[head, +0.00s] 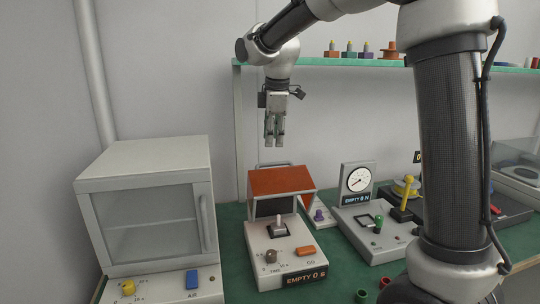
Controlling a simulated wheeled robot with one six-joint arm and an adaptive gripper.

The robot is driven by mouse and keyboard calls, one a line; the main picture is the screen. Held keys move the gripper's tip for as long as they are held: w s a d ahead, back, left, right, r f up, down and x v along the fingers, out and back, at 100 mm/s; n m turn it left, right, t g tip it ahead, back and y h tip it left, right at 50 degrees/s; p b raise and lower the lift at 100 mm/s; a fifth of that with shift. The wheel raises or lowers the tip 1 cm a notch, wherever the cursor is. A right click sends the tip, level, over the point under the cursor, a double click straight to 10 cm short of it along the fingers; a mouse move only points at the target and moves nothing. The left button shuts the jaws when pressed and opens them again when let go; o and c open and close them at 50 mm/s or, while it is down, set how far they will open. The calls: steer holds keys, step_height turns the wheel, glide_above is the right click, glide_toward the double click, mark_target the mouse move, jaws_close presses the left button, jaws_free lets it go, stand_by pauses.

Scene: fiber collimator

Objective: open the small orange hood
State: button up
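The small orange hood (281,180) sits on top of a white device near the middle of the green bench, and it looks closed. A grey handle (272,165) shows behind its top edge. The white device (262,262) has a knob, an orange button and a sign reading "EMPTY 0 s". My gripper (274,144) hangs pointing down above the hood, apart from it and with nothing visible in it. Its fingers look close together, but the gap between them is too small to judge.
A white cabinet with a glass door (150,215) stands at left. A shelf (350,62) with small parts runs along the back wall. Small cups (361,296) lie at the front.

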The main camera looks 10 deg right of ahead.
mark_target(273, 163)
steer(key=shift+n, duration=0.8)
steer(key=x, duration=0.8)
steer(key=shift+s, duration=0.15)
jaws_close()
